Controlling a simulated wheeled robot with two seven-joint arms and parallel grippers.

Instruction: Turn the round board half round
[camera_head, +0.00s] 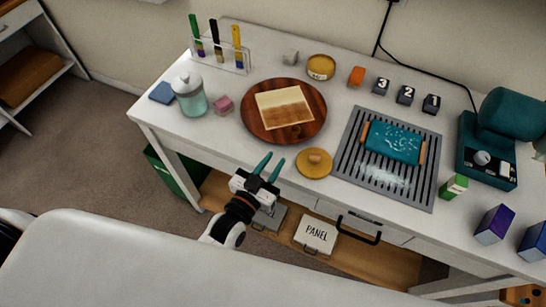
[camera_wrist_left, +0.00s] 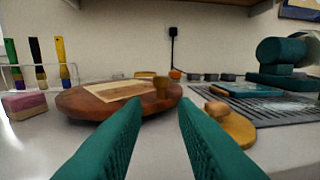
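The round board (camera_head: 257,129) is a dark reddish-brown wooden disc lying on the white table. A cream and brown panel (camera_head: 284,107) lies on it. In the left wrist view the board (camera_wrist_left: 78,102) is beyond the fingers, to the left. My left gripper (camera_head: 268,165) is in front of the board, at the table's front edge, apart from the board. Its two green fingers are spread with nothing between them, as the left wrist view (camera_wrist_left: 160,115) also shows. My right gripper is not in view.
A round yellow lid with a knob (camera_head: 314,164) lies right of my left gripper. A grooved grey mat (camera_head: 346,169) holds a teal block with handles (camera_head: 394,141). A glass jar (camera_head: 189,97) and a pink block (camera_head: 223,105) stand left of the board. Numbered blocks (camera_head: 405,95) stand behind.

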